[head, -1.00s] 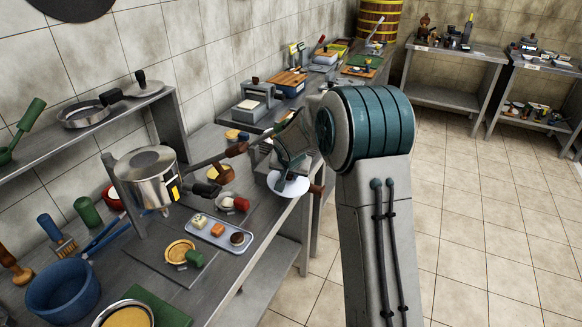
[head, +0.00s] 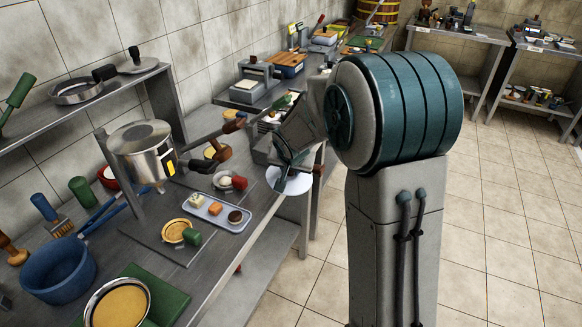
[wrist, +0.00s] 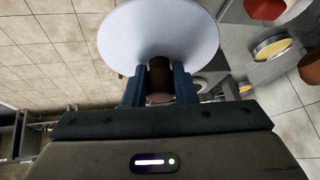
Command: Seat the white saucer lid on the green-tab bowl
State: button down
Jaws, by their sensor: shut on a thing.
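The white saucer lid (head: 291,182) is a round pale disc, held beside the counter's right edge in the head view. In the wrist view the lid (wrist: 160,32) shows above my gripper (wrist: 160,84), whose blue fingers are shut on its brown knob (wrist: 159,82). The green-tab bowl (head: 175,230) appears to be the small round one with tan contents and a green tab (head: 192,238), on a grey plate at the counter's front. It stands apart from the lid, to its lower left in the head view. I cannot make it out surely in the wrist view.
A tray of small food pieces (head: 216,212) lies beside the bowl. A white bowl with a red tab (head: 226,181) and a steel pot (head: 143,152) stand behind. A blue tub (head: 58,268) is at lower left. Open floor (head: 500,240) lies right of the counter.

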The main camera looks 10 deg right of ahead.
jog(key=c, duration=1.8)
grip_release()
jog(key=shift+c, duration=0.2)
grip_shut()
